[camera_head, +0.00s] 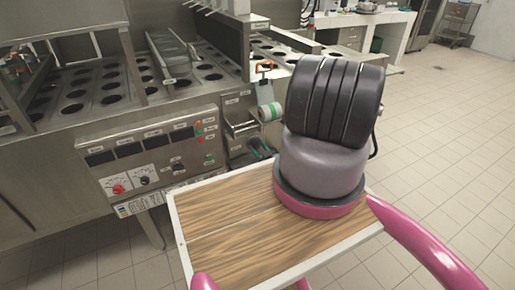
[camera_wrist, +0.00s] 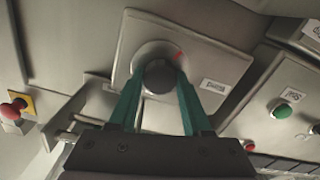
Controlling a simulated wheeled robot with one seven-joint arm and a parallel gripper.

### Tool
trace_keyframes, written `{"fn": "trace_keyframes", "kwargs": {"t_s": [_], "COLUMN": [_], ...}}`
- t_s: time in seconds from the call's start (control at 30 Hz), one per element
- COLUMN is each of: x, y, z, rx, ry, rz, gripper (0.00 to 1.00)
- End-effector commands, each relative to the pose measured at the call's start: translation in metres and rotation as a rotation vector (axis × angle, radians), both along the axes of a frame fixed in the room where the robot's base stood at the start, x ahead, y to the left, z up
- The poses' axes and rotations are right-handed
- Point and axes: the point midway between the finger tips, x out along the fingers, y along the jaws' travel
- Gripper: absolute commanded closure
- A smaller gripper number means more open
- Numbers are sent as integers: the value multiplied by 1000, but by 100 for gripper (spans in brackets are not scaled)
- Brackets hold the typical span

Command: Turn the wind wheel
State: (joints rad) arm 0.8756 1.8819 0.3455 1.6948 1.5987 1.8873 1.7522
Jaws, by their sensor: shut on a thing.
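A dark round knob (camera_wrist: 159,74), which looks like the wind wheel, sits on a square metal plate (camera_wrist: 212,62) in the wrist view. A small red mark shows on the plate just right of the knob's top, and a small label to its right is too blurred to read. My gripper (camera_wrist: 160,84) has its two green fingers on either side of the knob and is shut on it. The lower part of the knob's surroundings is hidden by the gripper body.
In the wrist view, a red button (camera_wrist: 14,110) on a yellow plate is at left and a green button (camera_wrist: 282,111) at right. In the head view, the filling machine's control panel (camera_head: 150,160) stands behind my wooden-topped base. Open tiled floor (camera_head: 450,150) lies to the right.

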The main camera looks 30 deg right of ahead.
Motion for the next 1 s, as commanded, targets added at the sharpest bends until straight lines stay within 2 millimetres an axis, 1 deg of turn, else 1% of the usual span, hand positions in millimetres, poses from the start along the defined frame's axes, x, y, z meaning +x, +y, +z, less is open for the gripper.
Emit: {"fn": "trace_keyframes", "kwargs": {"t_s": [0.1, 0.33, 0.87, 0.9, 0.93, 0.97, 1.0], "x": [-2, -2, -3, -3, -3, -2, -2], "y": [-1, -1, -1, -1, -1, -1, 0], "z": [-2, -2, -3, -3, -3, -2, -2], "rx": [59, 132, 153, 153, 153, 153, 153], "ry": [8, 10, 12, 12, 12, 11, 11], "rz": [-2, -2, -2, -2, -2, -2, -1], "gripper": [100, 100, 100, 40, 28, 21, 21]}}
